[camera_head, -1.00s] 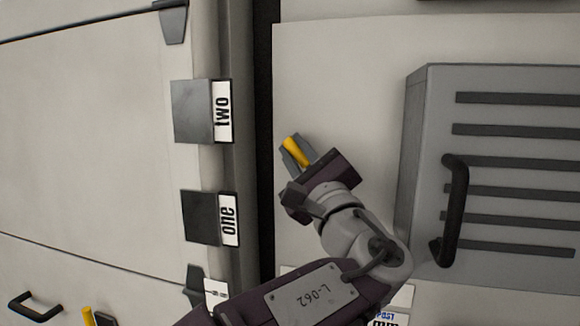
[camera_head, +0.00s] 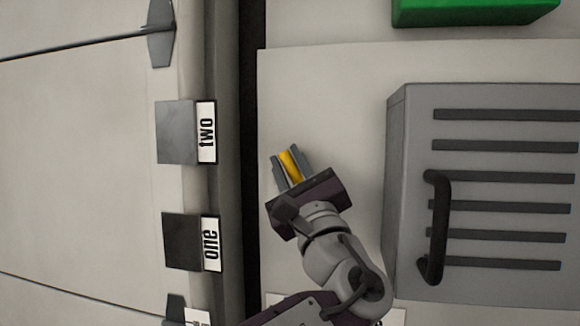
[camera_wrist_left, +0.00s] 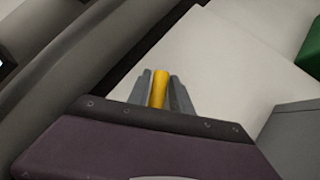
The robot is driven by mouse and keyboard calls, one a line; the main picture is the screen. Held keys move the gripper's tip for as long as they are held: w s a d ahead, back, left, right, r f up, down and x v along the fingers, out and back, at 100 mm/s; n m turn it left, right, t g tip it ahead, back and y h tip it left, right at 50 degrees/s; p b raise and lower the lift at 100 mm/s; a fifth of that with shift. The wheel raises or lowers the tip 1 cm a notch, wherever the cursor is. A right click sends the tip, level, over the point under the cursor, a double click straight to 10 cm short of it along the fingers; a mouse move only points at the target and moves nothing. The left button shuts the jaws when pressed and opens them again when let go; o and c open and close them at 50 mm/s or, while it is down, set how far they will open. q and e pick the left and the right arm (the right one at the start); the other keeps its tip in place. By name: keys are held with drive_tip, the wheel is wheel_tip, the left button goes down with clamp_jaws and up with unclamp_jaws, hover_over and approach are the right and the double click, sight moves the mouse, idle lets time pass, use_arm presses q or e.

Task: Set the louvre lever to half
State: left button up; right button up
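A yellow bar (camera_head: 290,164), which looks like the handle of the louvre lever, sits between the grey fingers of my left gripper (camera_head: 290,168). It also shows in the left wrist view (camera_wrist_left: 159,88), with one finger close along each side. The left gripper (camera_wrist_left: 160,90) appears shut on it, in front of the pale panel (camera_head: 330,100). The bar leans up and left in the head view. The gripper hides its base and pivot. No half mark can be read. My right gripper is not in view.
A grey louvred box (camera_head: 480,270) with dark slots and a black handle (camera_head: 436,228) stands to the right. A green object (camera_head: 475,10) is at the top right. The upper panel is clear.

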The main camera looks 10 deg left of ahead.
use_arm(q)
drive_tip(key=shift+o, duration=0.8)
drive_tip(key=shift+w, duration=0.1)
drive_tip(key=shift+w+a+f, duration=0.15)
drive_tip(key=shift+w, duration=0.05)
drive_tip(key=shift+f, duration=0.1)
drive_tip(key=b+v, duration=0.4)
drive_tip(key=v, duration=0.5)
